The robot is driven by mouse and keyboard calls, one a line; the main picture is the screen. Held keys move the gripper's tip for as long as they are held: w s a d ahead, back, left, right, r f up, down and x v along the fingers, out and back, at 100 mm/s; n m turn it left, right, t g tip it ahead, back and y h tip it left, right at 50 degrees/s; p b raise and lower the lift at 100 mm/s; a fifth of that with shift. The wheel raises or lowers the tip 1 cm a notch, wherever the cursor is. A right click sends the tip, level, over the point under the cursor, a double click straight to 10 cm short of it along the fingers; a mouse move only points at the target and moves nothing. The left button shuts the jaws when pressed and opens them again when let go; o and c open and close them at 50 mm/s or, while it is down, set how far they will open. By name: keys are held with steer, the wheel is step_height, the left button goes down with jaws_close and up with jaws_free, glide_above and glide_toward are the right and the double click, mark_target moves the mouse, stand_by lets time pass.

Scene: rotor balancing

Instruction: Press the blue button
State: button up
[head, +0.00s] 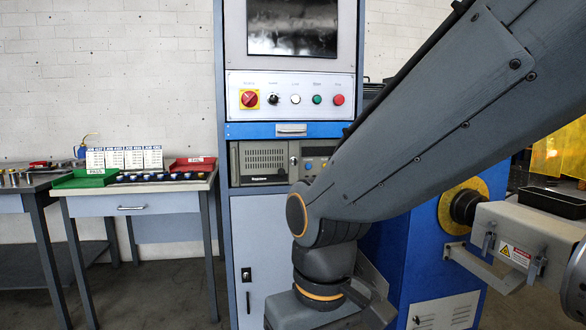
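A light control panel (290,96) is on the front of a tall grey-blue cabinet. From left to right it carries a red rotary switch on a yellow plate (250,98), a black knob (273,99), a white button (295,99), a green button (317,99) and a red button (339,99). No button on it looks blue, and the labels above them are too small to read. My arm crosses the right half of the picture and bends down in front of the cabinet.
A blue drawer front (250,130) lies below the panel, with grey instruments (263,161) under it. A table (110,205) on the left holds a green tray (85,179), a red tray (194,164) and cards. A blue machine (420,250) with a spindle stands at right, partly behind my arm.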

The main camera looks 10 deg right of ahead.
jaws_close()
stand_by(1.6)
